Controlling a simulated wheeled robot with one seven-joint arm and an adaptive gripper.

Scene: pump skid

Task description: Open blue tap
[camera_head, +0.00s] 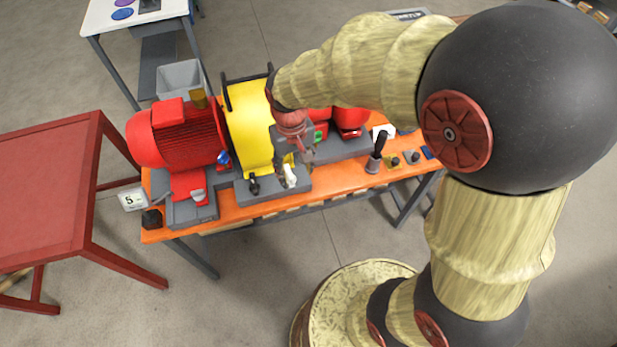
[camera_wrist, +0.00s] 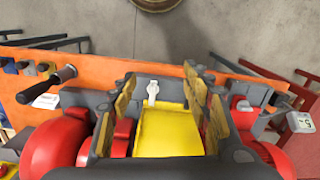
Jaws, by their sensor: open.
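A small blue part (camera_head: 224,158), possibly the tap's handle, shows between the red motor and the yellow guard; its lever position is too small to read. My gripper (camera_head: 296,156) is above the bench by the yellow guard, right of this blue part and apart from it. In the wrist view my gripper (camera_wrist: 160,95) is open, its two fingers spread with nothing held. Between them show the yellow guard (camera_wrist: 168,132) and a white lever (camera_wrist: 153,90), which also appears in the head view (camera_head: 290,175). Another blue piece (camera_head: 428,152) sits at the bench's right end.
The red motor (camera_head: 180,132) fills the bench's left side. A black upright handle (camera_head: 377,152) and small knobbed fittings (camera_head: 393,162) stand at the right. A red table (camera_head: 45,185) is left of the orange bench (camera_head: 345,182). Floor in front is clear.

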